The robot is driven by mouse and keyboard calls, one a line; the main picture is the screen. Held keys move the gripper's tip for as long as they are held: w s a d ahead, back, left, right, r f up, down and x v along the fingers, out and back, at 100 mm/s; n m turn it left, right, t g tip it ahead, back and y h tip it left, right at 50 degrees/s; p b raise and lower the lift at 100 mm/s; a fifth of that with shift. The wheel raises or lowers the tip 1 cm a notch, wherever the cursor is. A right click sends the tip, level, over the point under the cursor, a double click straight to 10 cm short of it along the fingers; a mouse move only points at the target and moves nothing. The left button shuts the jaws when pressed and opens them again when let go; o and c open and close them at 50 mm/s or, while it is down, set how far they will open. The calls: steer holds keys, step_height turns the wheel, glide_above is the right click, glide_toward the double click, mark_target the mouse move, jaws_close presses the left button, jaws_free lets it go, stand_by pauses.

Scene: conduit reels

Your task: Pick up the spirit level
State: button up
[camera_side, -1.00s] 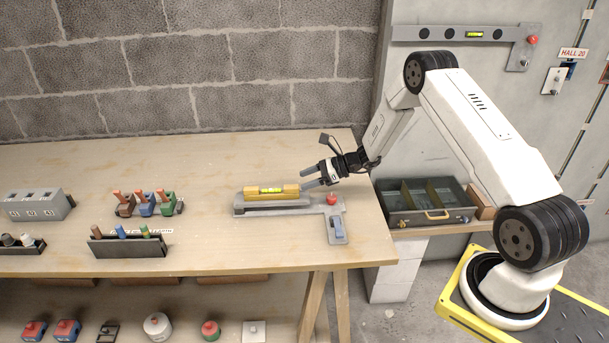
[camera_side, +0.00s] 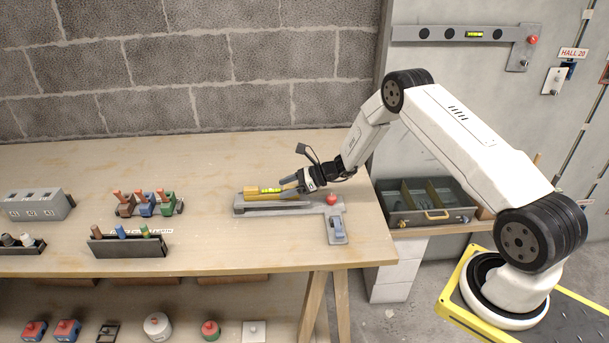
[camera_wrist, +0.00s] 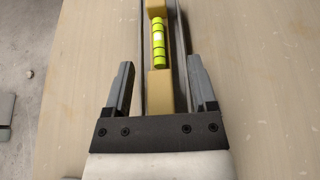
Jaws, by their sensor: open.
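The spirit level is a yellow bar (camera_side: 252,192) with a bright green vial. It lies on a grey metal holder (camera_side: 262,210) on the wooden bench. In the wrist view the yellow level (camera_wrist: 158,92) runs up the picture, its near end between my fingers. My gripper (camera_side: 286,187) is at the right end of the level, fingers pointing left. In the wrist view my gripper (camera_wrist: 161,82) is open, with one finger on each side of the level and gaps showing. Whether the fingers touch the holder cannot be told.
A red knob (camera_side: 332,199) and a small lever plate (camera_side: 337,230) stand at the holder's right end. A grey-green open toolbox (camera_side: 430,217) is right of the bench. Colored clamps (camera_side: 146,204) and a black rack (camera_side: 128,246) stand to the left. Bench behind the level is clear.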

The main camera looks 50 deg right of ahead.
stand_by(0.5)
jaws_close()
steer(key=shift+w+r, duration=0.1)
steer(key=shift+r, duration=0.05)
steer(key=shift+r, duration=0.8)
steer(key=s+a+r, duration=0.2)
steer(key=s+r, duration=0.9)
steer(key=s, duration=0.3)
stand_by(0.3)
